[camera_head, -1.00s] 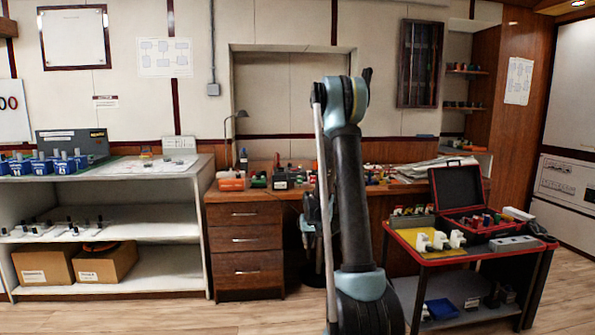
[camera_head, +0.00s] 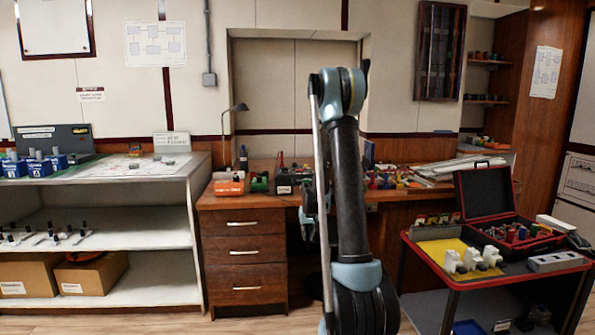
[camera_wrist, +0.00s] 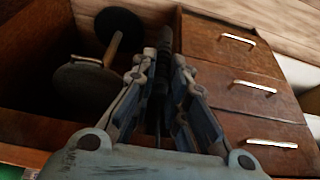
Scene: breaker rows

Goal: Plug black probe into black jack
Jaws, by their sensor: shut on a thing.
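In the wrist view my gripper (camera_wrist: 164,75) is shut on a slim black probe (camera_wrist: 165,42), which sticks out beyond the fingertips. The probe's far end is dark and blurred. In the head view my arm stands in front of the desk and hides most of the gripper. I cannot make out the black jack for certain. A small black box with a white label (camera_head: 284,184) stands on the desk to the left of my arm, but its sockets are too small to read.
The wooden desk (camera_head: 243,203) with drawers is ahead, with small coloured parts along its top. A grey shelf unit (camera_head: 172,208) stands at left. A red-edged cart (camera_head: 440,274) with an open case (camera_head: 490,193) stands at right. The wrist view shows a round stool (camera_wrist: 88,88) under the desk.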

